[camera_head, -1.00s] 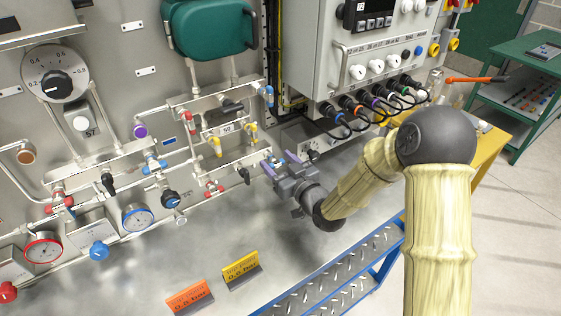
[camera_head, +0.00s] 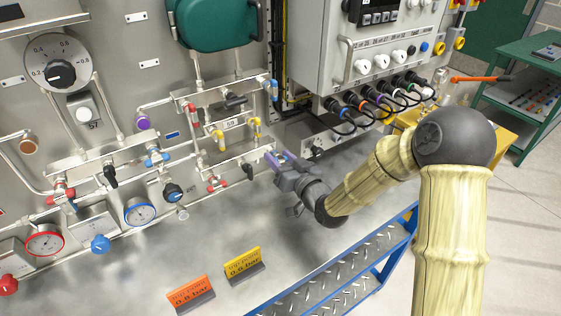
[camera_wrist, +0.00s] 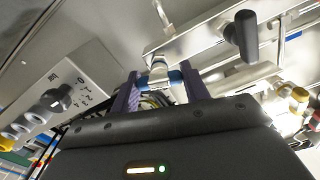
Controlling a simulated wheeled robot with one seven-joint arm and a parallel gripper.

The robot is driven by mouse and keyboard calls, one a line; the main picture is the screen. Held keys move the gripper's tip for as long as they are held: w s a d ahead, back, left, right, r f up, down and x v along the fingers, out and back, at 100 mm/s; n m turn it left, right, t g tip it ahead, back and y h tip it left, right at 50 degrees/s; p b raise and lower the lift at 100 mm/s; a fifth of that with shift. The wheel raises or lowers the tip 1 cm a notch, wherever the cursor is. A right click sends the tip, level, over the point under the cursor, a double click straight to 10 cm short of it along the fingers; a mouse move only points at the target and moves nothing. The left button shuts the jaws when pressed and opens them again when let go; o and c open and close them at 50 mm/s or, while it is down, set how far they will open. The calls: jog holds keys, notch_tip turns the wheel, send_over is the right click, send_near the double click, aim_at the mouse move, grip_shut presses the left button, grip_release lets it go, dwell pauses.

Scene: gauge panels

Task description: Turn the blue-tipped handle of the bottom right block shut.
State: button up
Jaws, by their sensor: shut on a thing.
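The bottom right block (camera_head: 230,169) is a metal manifold on the panel, with red-tipped and black-tipped handles low on it and yellow-tipped ones above. My gripper (camera_head: 278,158), with purple fingers, is at its right end. In the wrist view my gripper (camera_wrist: 160,86) is shut on the blue-tipped handle (camera_wrist: 158,76), whose blue end shows between the two fingers with a pale metal fitting behind it. The fingers hide much of this handle in the head view, so its exact angle is hard to tell.
A grey control box (camera_head: 365,60) with plugged cables hangs to the upper right. Another blue-tipped handle (camera_head: 274,90) sits on the block above. Orange (camera_head: 190,295) and yellow (camera_head: 243,264) signs stand on the bench. A blue-edged step (camera_head: 335,285) lies below my arm.

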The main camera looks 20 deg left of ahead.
jog(key=m, duration=0.3)
jog(key=shift+f+m+b, duration=0.1)
jog(key=shift+m+b, duration=0.25)
jog(key=shift+m, duration=0.05)
jog(key=m, duration=0.3)
jog(key=shift+m, duration=0.3)
jog(key=m, duration=0.4)
jog(key=shift+w+d, duration=0.1)
jog(key=shift+m+p, duration=0.3)
jog(key=shift+m, duration=1.4)
jog(key=o, duration=1)
jog(key=shift+f, duration=0.1)
